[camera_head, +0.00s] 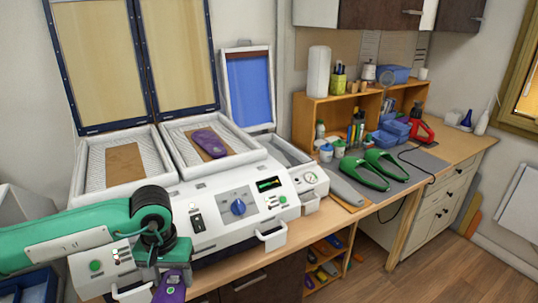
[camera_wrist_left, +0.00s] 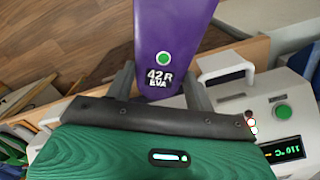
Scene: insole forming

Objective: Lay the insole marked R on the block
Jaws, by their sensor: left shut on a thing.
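A purple insole (camera_wrist_left: 172,40) marked "42 R EVA" fills the top of the left wrist view. It also shows at the bottom of the head view (camera_head: 171,289). My left gripper (camera_wrist_left: 158,88) is shut on its marked end and holds it in front of the white machine. A flat brown block (camera_head: 124,165) lies bare in the machine's left bay. In the right bay, another purple insole-shaped piece (camera_head: 208,142) lies on a brown surface (camera_head: 190,131); its marking is too small to read. My right gripper is out of view.
The white machine (camera_head: 225,205) has two raised framed lids (camera_head: 180,55) and front handles (camera_head: 271,237). To its right, a grey mat (camera_head: 418,160) holds green-edged shapes (camera_head: 362,173). A wooden shelf unit (camera_head: 340,110) stands behind. A blue bin (camera_head: 30,288) is at lower left.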

